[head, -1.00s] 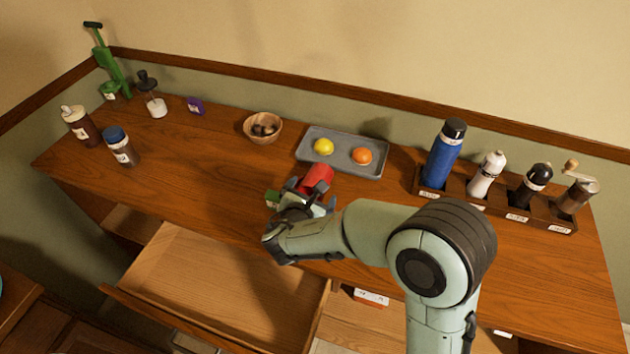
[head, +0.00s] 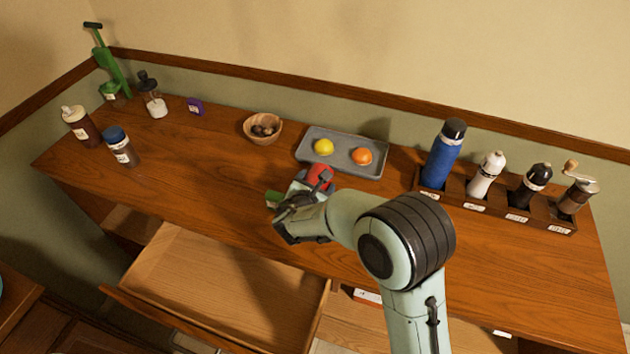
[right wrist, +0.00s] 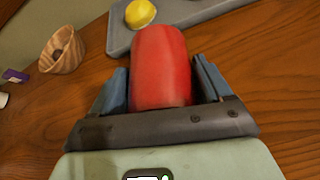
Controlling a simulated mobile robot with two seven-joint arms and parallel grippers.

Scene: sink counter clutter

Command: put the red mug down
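In the right wrist view the mug (right wrist: 160,65) fills the space between the two fingers. I cannot tell if the mug's base touches the counter. My left gripper is not in view.
The grey tray (head: 311,165) holds a yellow fruit (head: 323,147) and an orange one (head: 361,156). A small green object (head: 273,199) sits left of my gripper. A wooden bowl (head: 262,128) stands farther back. A bottle rack (head: 475,206) is right. An open drawer (head: 215,285) lies below.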

